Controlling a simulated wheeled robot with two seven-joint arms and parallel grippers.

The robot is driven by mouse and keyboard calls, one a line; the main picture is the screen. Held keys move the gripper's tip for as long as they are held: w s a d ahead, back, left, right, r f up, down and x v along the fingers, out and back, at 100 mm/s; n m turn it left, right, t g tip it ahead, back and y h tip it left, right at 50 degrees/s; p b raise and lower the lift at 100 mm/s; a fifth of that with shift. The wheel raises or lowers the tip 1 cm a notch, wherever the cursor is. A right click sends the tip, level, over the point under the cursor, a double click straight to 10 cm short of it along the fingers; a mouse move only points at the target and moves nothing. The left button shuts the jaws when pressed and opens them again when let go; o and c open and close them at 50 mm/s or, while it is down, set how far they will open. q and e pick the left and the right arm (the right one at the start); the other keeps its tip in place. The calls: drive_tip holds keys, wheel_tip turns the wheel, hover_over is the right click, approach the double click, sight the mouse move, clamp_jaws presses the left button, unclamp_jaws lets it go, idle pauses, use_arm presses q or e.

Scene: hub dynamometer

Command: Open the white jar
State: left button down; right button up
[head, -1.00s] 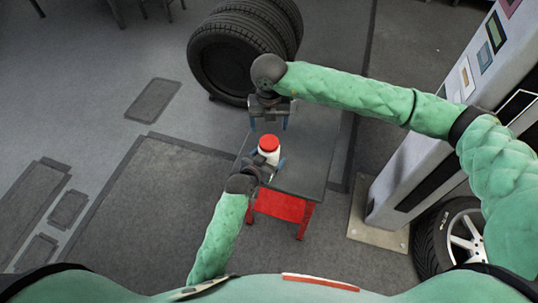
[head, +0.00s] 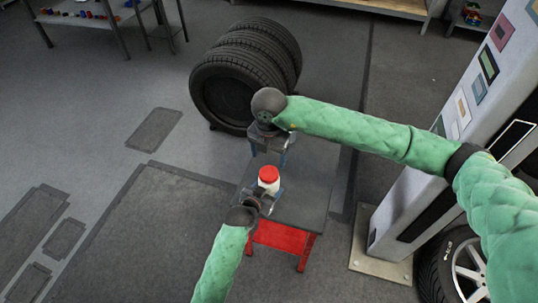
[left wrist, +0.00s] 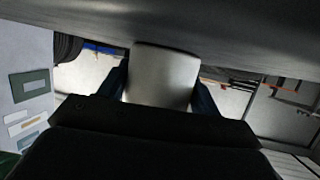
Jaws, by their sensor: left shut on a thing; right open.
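The white jar (head: 269,186) with its red lid (head: 269,174) stands upright on a small grey-topped table (head: 311,180) with a red lower frame. My left gripper (head: 264,196) is shut on the jar's body from the near side. The left wrist view shows the jar's pale body (left wrist: 162,76) between two dark blue fingers; the lid is out of sight there. My right gripper (head: 268,155) is open and empty, fingers pointing down, behind the jar and apart from its lid. The red lid sits on the jar.
Stacked tyres (head: 245,70) stand just behind the table. A pale column (head: 440,185) on a base plate and a wheel (head: 462,268) are at the right. Open floor lies left of the table.

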sight(269, 172)
drive_tip(key=m, duration=0.2)
drive_tip(key=shift+m, duration=0.3)
drive_tip(key=shift+f, duration=4.05)
drive_tip(key=c, duration=1)
